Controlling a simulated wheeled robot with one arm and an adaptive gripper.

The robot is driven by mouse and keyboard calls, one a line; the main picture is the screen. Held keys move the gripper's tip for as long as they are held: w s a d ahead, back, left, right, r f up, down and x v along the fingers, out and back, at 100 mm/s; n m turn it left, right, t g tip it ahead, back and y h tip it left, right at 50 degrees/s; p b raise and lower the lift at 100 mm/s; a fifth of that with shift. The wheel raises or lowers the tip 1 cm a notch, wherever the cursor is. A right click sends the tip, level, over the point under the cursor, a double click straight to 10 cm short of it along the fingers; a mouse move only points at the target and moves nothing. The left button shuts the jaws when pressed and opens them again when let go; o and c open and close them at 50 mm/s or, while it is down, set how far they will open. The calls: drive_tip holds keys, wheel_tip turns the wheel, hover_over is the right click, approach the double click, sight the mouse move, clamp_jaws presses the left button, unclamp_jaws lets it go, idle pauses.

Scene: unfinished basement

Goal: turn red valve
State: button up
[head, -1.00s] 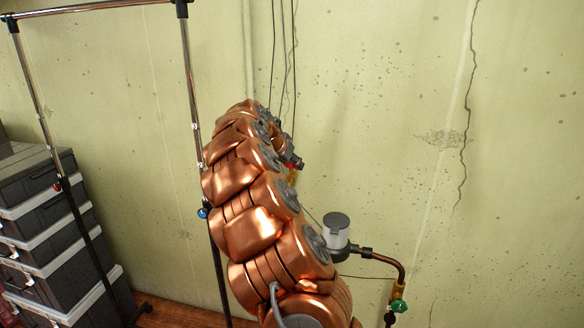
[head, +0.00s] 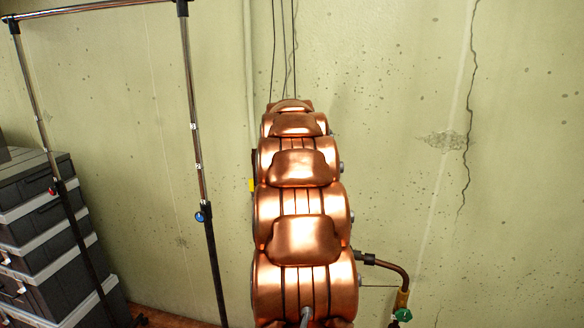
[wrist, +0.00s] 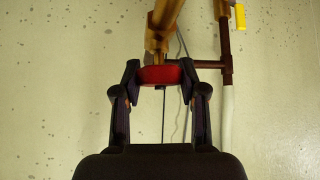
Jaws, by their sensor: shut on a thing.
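The red valve (wrist: 160,75) shows in the wrist view as a red handle on a brass pipe fitting (wrist: 160,35). My gripper (wrist: 160,80) has one finger at each side of the red handle, and it is shut on it. In the head view my copper-coloured arm hides the red valve and the gripper.
A yellow lever (wrist: 239,18) sits on a pipe right of the valve. In the head view, a copper pipe (head: 390,266) with a green handle (head: 402,315) is at lower right. A metal rack (head: 197,150) and stacked dark bins (head: 40,220) stand on the left.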

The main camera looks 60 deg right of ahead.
drive_tip(key=shift+n, duration=0.3)
idle(0.4)
drive_tip(key=o, duration=1.2)
drive_tip(key=shift+c, duration=0.2)
drive_tip(key=shift+r, duration=0.1)
drive_tip(key=v, duration=1.2)
drive_tip(key=shift+s, duration=0.2)
drive_tip(key=shift+d, duration=0.1)
